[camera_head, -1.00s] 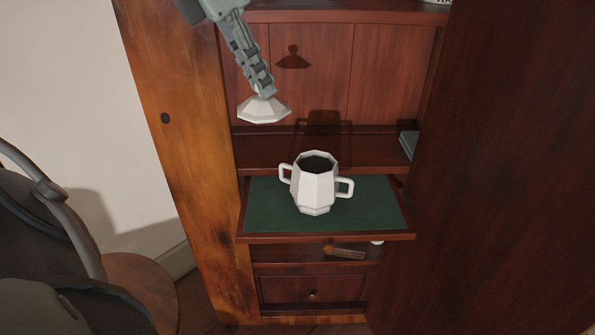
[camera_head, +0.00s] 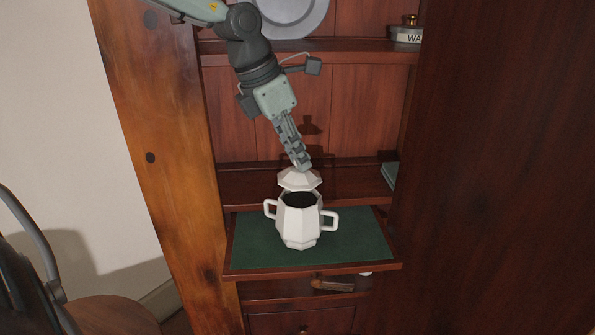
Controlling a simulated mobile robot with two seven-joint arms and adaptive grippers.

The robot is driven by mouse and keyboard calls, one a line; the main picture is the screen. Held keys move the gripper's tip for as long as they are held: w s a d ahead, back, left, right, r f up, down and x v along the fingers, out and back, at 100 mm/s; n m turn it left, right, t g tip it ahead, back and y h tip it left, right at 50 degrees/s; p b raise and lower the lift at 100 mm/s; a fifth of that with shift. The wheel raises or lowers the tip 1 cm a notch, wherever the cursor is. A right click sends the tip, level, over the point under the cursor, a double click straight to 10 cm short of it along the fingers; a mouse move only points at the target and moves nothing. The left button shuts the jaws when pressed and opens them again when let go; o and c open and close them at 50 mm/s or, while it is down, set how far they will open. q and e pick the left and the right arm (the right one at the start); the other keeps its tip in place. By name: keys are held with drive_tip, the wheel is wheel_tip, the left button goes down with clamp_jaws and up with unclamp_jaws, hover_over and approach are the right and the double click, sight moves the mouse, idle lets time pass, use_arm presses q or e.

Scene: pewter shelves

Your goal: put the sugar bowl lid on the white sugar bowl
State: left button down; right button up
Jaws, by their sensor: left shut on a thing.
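The white faceted sugar bowl (camera_head: 298,227) with two handles stands upright on the green-topped pull-out board. Its dark open mouth shows. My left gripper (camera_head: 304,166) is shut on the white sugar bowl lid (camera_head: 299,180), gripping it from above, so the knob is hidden. The lid is just above and behind the bowl's mouth in the picture, apart from the rim and slightly tilted. My right gripper is not in view.
The green board (camera_head: 355,243) has free room on both sides of the bowl. A shelf above holds a grey plate (camera_head: 290,15) and a labelled tin (camera_head: 406,36). A dark wooden panel (camera_head: 490,170) closes off the right. A chair (camera_head: 60,300) stands at lower left.

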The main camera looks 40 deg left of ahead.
sight(297, 169)
use_arm(q)
drive_tip(key=shift+w+f, duration=0.1)
drive_tip(key=shift+f, duration=1.9)
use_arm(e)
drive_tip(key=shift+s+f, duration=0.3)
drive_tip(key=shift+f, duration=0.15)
use_arm(q)
drive_tip(key=shift+f, duration=0.1)
drive_tip(key=c, duration=1.7)
unclamp_jaws()
drive_tip(key=shift+o, duration=1.4)
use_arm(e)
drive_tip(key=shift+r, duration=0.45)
